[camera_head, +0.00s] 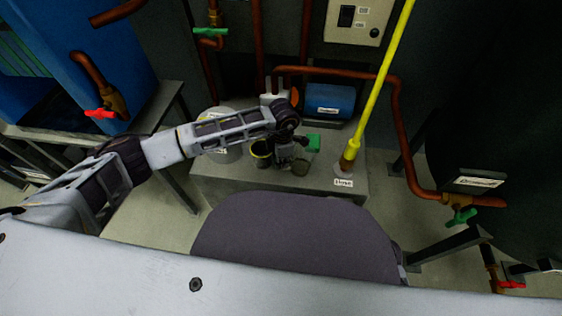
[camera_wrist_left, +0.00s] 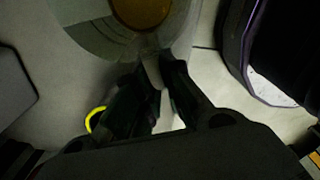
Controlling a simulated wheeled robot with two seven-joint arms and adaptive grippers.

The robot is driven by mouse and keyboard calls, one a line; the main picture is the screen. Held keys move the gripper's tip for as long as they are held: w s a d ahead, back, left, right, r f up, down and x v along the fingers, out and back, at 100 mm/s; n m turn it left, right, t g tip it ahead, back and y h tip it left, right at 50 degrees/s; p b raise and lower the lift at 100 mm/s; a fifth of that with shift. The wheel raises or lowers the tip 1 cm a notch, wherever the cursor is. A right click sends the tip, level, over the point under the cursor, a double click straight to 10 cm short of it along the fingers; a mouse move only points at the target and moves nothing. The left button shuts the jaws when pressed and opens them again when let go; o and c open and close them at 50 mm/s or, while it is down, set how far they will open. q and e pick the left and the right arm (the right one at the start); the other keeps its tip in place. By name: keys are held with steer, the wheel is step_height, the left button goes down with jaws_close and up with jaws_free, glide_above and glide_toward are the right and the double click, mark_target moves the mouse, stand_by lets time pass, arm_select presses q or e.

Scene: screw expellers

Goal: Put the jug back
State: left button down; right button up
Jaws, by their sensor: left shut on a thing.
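The jug (camera_head: 301,167) is a small see-through vessel with a yellowish-brown tint, at the front of the grey bench (camera_head: 235,182). In the left wrist view the jug (camera_wrist_left: 95,42) fills the upper middle, clear-walled with an amber round patch inside. My left gripper (camera_head: 286,154) is beside the jug on its left and partly covers it. In the left wrist view the fingers (camera_wrist_left: 152,72) are close together at the jug's near side, shut on it, seemingly at its handle. Whether the jug touches the bench is unclear. My right gripper is not in view.
A dark cup with a yellowish rim (camera_head: 261,153) stands just left of the gripper. A pale bucket (camera_head: 220,152) is farther left. A yellow pipe (camera_head: 374,88) slants down to the bench's right end.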

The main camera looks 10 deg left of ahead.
arm_select(q)
steer(key=c, duration=1.5)
jaws_free()
steer(key=shift+f, duration=0.1)
steer(key=shift+c, duration=0.2)
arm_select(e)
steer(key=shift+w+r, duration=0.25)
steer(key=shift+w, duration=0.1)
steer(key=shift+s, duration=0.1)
arm_select(q)
steer(key=shift+r, duration=0.65)
step_height(320, 180, up, 2)
steer(key=shift+p, duration=0.6)
step_height(320, 180, up, 7)
steer(key=shift+d+r+p, duration=0.1)
steer(key=shift+d+p, duration=0.05)
steer(key=shift+p, duration=0.95)
steer(key=shift+r, duration=0.85)
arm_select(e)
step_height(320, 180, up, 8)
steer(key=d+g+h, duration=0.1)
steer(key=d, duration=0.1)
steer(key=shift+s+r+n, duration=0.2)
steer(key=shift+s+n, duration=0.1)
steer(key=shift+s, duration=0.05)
